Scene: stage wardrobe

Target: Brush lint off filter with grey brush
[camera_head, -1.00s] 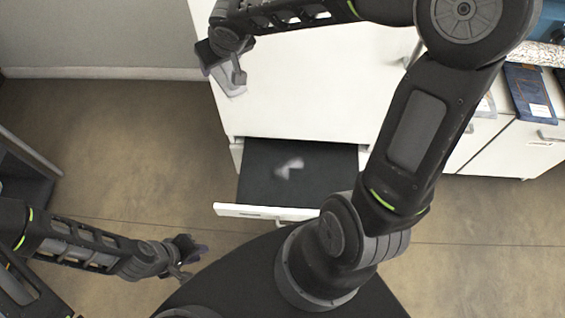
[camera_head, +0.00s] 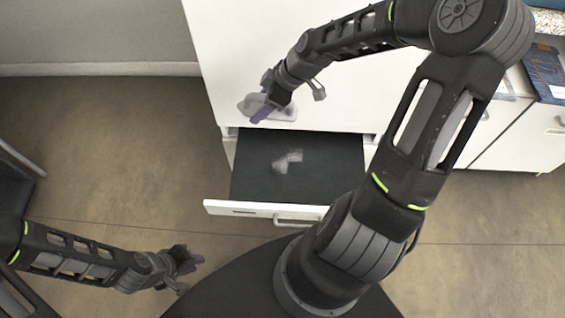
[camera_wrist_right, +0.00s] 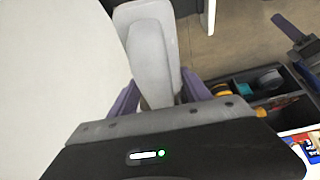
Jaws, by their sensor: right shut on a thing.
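The filter (camera_head: 252,178) appears as a dark flat panel in the pulled-out drawer, with a pale grey patch of lint (camera_head: 287,161) near its middle. My right gripper (camera_head: 264,110) is shut on the grey brush (camera_head: 284,114), in front of the white cabinet and just above the drawer's back edge. In the right wrist view the brush (camera_wrist_right: 152,50) sticks out beyond the purple fingers, which partly hide its near end. The brush looks apart from the filter. My left gripper (camera_head: 192,262) is low at the left, empty, its fingers apparently spread.
The white cabinet (camera_head: 290,70) rises behind the open drawer, whose white front (camera_head: 245,208) has a handle. A dark compartment tray (camera_wrist_right: 240,78) with small coloured items shows in the right wrist view. A blue folder-like item (camera_head: 543,72) lies at the far right. Floor left of the drawer is clear.

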